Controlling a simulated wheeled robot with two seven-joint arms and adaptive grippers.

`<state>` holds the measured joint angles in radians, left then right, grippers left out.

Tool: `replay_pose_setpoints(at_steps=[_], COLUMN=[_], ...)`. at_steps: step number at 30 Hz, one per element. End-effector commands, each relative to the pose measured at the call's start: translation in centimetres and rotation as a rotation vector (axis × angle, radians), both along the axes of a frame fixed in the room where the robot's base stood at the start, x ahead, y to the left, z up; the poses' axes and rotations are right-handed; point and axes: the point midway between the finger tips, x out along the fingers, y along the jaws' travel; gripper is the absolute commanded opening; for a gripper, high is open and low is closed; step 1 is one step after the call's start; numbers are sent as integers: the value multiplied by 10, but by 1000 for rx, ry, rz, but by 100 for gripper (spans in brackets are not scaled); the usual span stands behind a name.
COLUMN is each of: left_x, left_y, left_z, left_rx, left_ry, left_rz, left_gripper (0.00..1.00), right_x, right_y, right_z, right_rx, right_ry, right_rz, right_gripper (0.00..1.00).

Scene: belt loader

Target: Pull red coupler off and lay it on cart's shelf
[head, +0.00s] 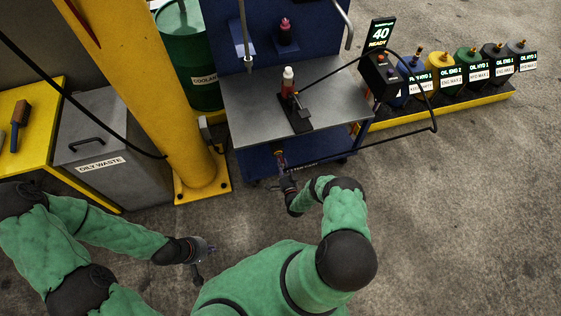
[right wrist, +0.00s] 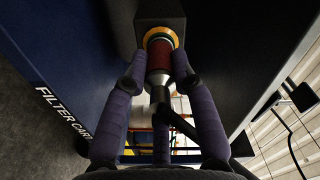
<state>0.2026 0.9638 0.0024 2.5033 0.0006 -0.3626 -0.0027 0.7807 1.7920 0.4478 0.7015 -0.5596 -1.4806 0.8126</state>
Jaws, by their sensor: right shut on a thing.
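The red coupler (right wrist: 159,56) shows in the right wrist view, its far end at a brass ring (right wrist: 160,38) on a dark block. My right gripper (right wrist: 160,78) is shut on the coupler, with fingers on both sides. In the head view my right gripper (head: 284,166) is at the front of the blue filter cart, below its edge, and the coupler is too small to make out. The cart's grey top shelf (head: 245,100) is above the gripper. My left gripper (head: 206,248) hangs over the floor, away from the cart; its finger opening is unclear.
A yellow post (head: 165,100) stands left of the cart. A black hose (head: 434,110) loops at the right. Labelled oil containers (head: 455,80) line the right.

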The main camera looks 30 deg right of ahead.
Motion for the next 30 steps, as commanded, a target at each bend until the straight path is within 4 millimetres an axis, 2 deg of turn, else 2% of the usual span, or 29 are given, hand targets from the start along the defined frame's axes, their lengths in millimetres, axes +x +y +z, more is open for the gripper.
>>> replay_pose_setpoints(at_steps=[30], left_x=[0], left_y=[0], left_z=[0], left_rx=[0], left_ry=[0], left_rz=[0], left_gripper=[0], right_x=[-8], right_y=[1], right_z=[1], right_rx=[-1], right_ry=[-1], right_rz=[0], right_gripper=[0])
